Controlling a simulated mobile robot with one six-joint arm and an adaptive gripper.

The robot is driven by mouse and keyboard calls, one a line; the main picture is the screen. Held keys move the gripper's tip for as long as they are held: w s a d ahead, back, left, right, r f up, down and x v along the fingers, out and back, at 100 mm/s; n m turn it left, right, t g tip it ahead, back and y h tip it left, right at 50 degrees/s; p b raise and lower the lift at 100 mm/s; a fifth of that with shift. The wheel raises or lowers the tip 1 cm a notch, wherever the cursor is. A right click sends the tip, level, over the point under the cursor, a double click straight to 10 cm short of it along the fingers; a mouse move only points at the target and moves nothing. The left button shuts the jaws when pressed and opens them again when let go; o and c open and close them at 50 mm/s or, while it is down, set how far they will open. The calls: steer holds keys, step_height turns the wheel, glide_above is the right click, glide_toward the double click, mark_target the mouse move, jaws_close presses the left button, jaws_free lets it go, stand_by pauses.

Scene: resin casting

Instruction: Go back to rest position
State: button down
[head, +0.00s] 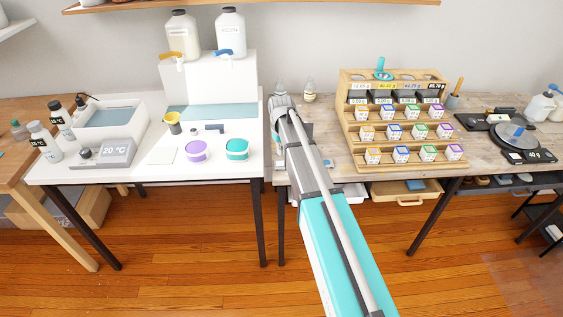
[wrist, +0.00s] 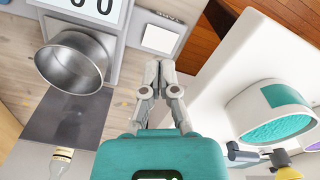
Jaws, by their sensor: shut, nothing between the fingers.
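My arm (head: 318,195) reaches away from me over the gap between the white table and the wooden table in the head view. Its far end (head: 283,108) is there above the table edges, and the fingers cannot be made out. In the wrist view my gripper (wrist: 161,68) has its two fingers together, with nothing between them. It points over the seam between the wooden table and the white table.
The wrist view shows a metal pot (wrist: 75,62) by a digital display (wrist: 92,8), left of my gripper, and a teal tub (wrist: 268,112) to its right. In the head view a wooden rack of small boxes (head: 360,142) stands right of my arm.

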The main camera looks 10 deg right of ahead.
stand_by(0.4)
steer(key=s+d+r+m+p, duration=0.1)
steer(key=s+r+p, duration=0.3)
steer(key=s, duration=0.8)
steer(key=s+r+m+p, duration=0.2)
steer(key=s+r+p, duration=0.2)
steer(key=s, duration=0.9)
steer(key=shift+d, duration=0.4)
steer(key=shift+s+d, duration=0.1)
